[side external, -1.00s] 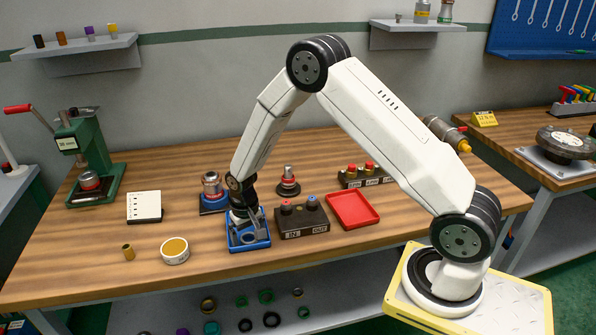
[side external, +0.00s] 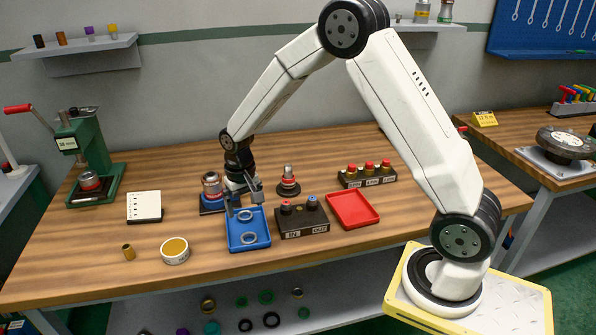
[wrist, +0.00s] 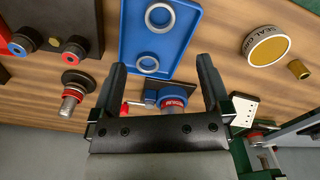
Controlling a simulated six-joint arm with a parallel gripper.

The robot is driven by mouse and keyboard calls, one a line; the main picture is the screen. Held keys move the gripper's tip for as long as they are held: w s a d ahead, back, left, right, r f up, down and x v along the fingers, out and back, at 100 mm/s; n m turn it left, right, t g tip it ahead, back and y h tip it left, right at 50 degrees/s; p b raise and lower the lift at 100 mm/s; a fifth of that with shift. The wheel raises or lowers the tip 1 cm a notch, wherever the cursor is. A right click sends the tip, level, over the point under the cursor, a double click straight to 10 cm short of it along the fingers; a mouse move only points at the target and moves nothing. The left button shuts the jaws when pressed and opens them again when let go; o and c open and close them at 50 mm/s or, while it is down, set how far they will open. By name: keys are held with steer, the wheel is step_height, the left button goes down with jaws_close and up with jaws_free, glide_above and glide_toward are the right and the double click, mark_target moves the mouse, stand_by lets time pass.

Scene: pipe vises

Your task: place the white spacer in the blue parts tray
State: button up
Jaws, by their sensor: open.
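The blue parts tray (side external: 262,243) lies near the front middle of the bench; its wall also shows in the wrist view (wrist: 127,40). Two pale grey-white rings lie flat and apart in it, a front ring (side external: 248,238) and a back ring (side external: 245,215). The wrist view shows one ring (wrist: 159,17) and another ring (wrist: 147,64) inside the tray. I cannot tell which is the white spacer. My gripper (side external: 244,201) is open and empty, above the tray's back edge. In the wrist view nothing is between its fingers (wrist: 162,72).
A blue vise (side external: 211,190) with a red ring stands behind the tray, close to my gripper. A dark IN/OUT block (side external: 302,222) and a red tray (side external: 353,209) are to the right.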

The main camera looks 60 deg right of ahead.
steer(key=shift+r, duration=1.05)
steer(key=s+a+r+n+t, duration=0.1)
steer(key=s+n, duration=0.1)
steer(key=s, duration=0.6)
steer(key=s+a+r+n+t, duration=0.1)
steer(key=s+a+n, duration=0.1)
steer(key=s, duration=0.7)
steer(key=shift+a+r+n+t, duration=0.3)
steer(key=shift+r, duration=0.05)
